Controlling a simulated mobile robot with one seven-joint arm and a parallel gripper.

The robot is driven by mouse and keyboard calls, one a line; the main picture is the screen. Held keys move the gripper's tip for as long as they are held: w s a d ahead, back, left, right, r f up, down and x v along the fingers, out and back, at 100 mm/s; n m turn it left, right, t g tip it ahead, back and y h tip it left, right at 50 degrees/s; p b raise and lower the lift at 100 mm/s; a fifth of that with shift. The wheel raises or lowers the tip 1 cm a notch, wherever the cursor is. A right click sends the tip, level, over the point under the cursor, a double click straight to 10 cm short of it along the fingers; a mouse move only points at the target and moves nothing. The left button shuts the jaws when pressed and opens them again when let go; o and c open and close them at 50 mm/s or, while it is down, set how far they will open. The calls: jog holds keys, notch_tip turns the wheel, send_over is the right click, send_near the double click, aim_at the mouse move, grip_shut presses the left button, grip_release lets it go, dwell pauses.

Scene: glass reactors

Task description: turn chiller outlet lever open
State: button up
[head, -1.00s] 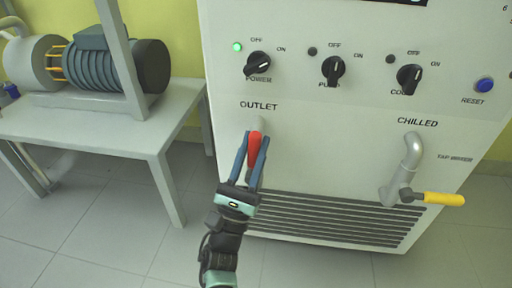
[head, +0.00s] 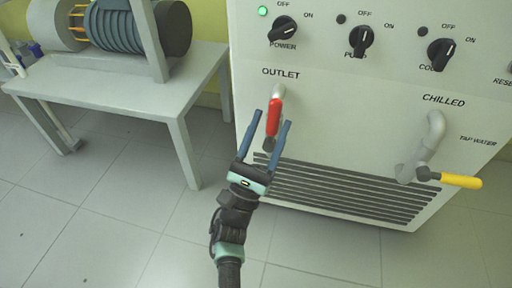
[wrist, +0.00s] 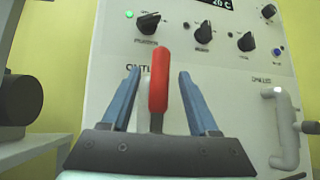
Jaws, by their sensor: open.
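The chiller outlet lever has a red handle (head: 273,118) that stands upright in front of the outlet pipe (head: 278,92), under the OUTLET label on the white chiller panel (head: 330,110). My gripper (head: 271,123) is open in front of it, with its blue fingers apart. In the wrist view the red handle (wrist: 159,80) shows between the two fingers (wrist: 158,95), with a gap on each side. Its lower end is hidden behind the gripper body in the wrist view.
A second pipe (head: 431,138) with a yellow lever (head: 461,181), lying sideways, is at the right under CHILLED. Black knobs (head: 361,38) line the panel above. A grey table (head: 150,100) with a motor (head: 120,30) stands at the left. Vent slots (head: 340,185) lie below the outlet.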

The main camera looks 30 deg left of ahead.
jog(key=p+v, duration=0.2)
jog(key=v, duration=0.8)
